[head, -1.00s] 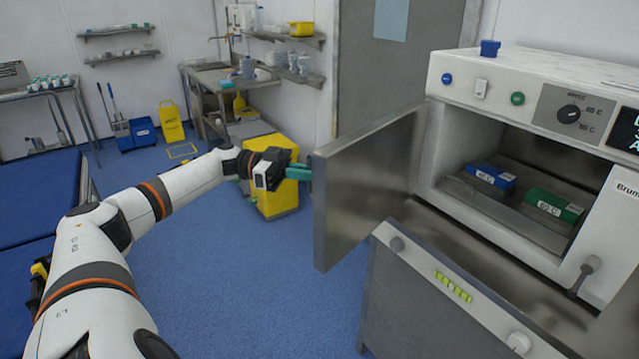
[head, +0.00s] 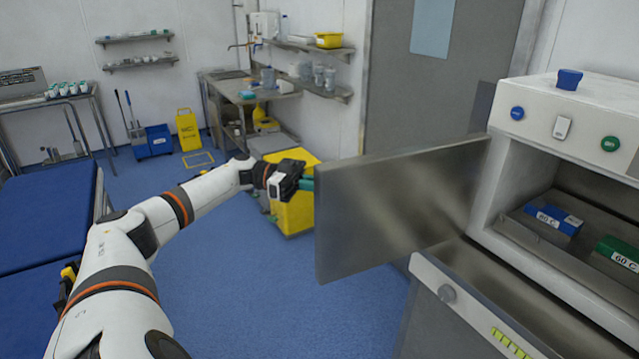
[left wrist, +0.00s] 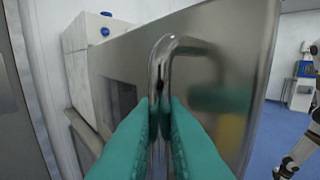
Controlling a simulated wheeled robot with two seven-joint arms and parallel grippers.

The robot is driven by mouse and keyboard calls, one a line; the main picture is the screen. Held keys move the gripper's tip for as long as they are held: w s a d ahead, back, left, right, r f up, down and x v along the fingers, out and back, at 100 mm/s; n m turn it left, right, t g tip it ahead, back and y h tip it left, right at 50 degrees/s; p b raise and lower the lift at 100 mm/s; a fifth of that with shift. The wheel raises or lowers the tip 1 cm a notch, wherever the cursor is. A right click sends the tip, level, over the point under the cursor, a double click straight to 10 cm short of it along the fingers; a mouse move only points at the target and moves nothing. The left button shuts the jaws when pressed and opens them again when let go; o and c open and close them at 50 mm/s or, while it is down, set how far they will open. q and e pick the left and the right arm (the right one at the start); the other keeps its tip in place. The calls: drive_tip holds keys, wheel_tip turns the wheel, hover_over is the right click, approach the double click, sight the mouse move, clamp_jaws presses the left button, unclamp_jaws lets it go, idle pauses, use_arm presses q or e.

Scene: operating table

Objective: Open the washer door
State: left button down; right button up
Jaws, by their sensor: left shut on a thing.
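The washer (head: 570,130) stands at the right in the head view, with its chamber open to view. Its metal door (head: 390,205) is swung well out to the left, and its inner face shows. My left gripper (head: 308,183) is at the door's free edge, on the outer side. In the left wrist view, the teal fingers (left wrist: 160,125) are closed around the upright bar of the shiny door handle (left wrist: 160,70). The head view hides the handle behind the door. My right gripper is not in view.
Blue (head: 553,219) and green (head: 620,252) blocks lie inside the chamber. A yellow bin (head: 297,212) stands behind my left gripper. A blue bed (head: 45,225) lies at the left. The blue floor (head: 270,290) between is open.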

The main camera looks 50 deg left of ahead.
use_arm(q)
drive_tip(key=c, duration=1.6)
unclamp_jaws()
drive_tip(key=shift+w+d, duration=0.1)
drive_tip(key=shift+w, duration=0.05)
drive_tip(key=shift+o, duration=0.2)
drive_tip(key=b+v, duration=0.4)
drive_tip(key=v, duration=0.8)
